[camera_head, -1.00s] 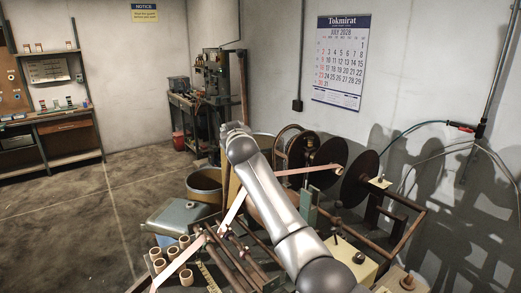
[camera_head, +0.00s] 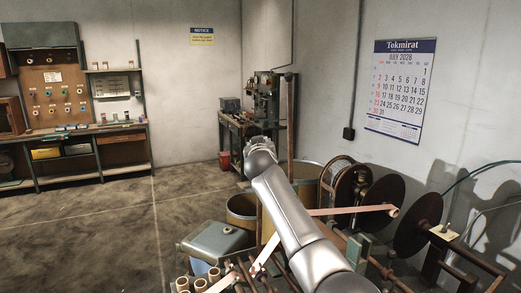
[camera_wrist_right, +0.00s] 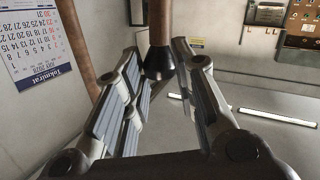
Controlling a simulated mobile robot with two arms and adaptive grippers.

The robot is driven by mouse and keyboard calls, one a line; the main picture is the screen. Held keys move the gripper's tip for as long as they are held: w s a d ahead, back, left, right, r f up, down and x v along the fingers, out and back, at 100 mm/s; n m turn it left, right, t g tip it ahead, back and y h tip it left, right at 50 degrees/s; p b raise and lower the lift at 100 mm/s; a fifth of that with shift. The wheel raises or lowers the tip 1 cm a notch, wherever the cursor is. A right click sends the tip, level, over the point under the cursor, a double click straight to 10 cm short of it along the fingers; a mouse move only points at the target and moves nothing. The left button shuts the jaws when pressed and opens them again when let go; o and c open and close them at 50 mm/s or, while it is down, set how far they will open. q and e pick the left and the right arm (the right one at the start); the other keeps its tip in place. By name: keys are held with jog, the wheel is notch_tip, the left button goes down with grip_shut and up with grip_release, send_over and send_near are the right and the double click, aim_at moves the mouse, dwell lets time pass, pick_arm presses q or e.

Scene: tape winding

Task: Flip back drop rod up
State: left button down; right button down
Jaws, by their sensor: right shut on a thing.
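My right arm comes in from the lower right of the head view, with its gripper (camera_head: 256,146) at the far end, seen mostly from behind. In the right wrist view, which is upside down, a brown rod with a black flared end (camera_wrist_right: 159,42) stands between the fingertips of this gripper (camera_wrist_right: 160,58). The fingers are shut on it, though the exact contact is hard to see. In the head view the held rod is hidden behind the gripper and arm. My left gripper is not in view.
A brown upright post (camera_head: 291,125) stands just right of the gripper. Dark reels (camera_head: 382,195), a pinkish tape (camera_head: 350,210), a drum (camera_head: 242,210) and a grey-blue box (camera_head: 215,242) crowd the area around my arm. The floor (camera_head: 110,225) to the left is clear.

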jog(key=shift+d+r, duration=0.15)
jog(key=shift+r, duration=0.65)
jog(key=c, duration=1.5)
grip_release()
jog(key=shift+o, duration=1.3)
jog(key=shift+d, duration=0.1)
jog(key=shift+o, duration=0.4)
jog(key=shift+s+d, duration=0.15)
jog(key=shift+s, duration=0.15)
jog(key=s+r, duration=0.1)
jog(key=s, duration=1.1)
